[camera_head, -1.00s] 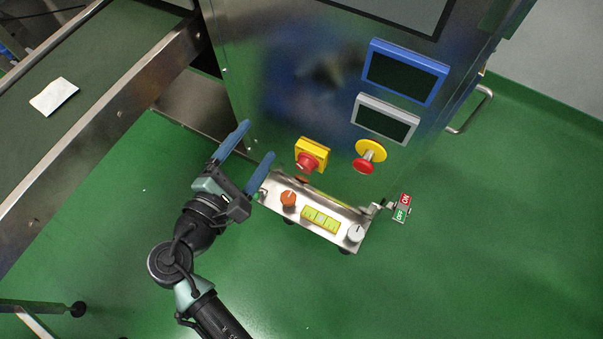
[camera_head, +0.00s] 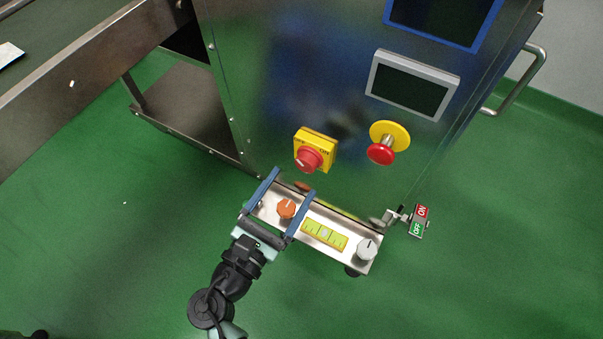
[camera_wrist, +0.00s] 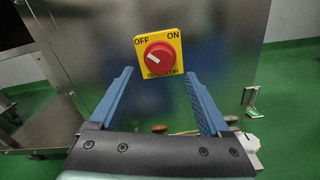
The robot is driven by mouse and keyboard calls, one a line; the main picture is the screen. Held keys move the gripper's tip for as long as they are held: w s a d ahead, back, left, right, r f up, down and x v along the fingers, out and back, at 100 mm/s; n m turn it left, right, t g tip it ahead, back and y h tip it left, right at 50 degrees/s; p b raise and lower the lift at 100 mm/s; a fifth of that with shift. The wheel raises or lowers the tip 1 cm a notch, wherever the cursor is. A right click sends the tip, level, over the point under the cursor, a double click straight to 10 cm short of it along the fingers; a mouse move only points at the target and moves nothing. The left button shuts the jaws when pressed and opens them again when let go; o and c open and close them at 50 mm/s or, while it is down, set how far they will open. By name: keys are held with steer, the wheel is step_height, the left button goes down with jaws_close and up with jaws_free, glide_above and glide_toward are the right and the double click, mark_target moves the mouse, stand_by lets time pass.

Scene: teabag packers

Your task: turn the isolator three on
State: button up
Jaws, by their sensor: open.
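The isolator is a red rotary knob on a yellow square plate (camera_head: 315,149), on the front of the steel cabinet. In the wrist view the red knob (camera_wrist: 159,58) sits ahead between and beyond my fingertips, with OFF at the upper left and ON at the upper right. Its white mark slants toward the upper left, on the OFF side. My gripper (camera_head: 295,181) is open and empty, in front of and below the knob, and does not touch it. The blue fingers also show in the wrist view (camera_wrist: 160,76).
Below is a steel control box (camera_head: 264,205) with an orange knob (camera_head: 286,208) and a white knob (camera_head: 366,249). A red emergency button (camera_head: 381,154) on a yellow base is to the right. Green floor is open around.

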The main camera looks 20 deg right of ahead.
mark_target(303, 168)
steer(key=b+x, duration=0.1)
steer(key=x, duration=0.4)
steer(key=shift+b, duration=0.4)
jaws_close()
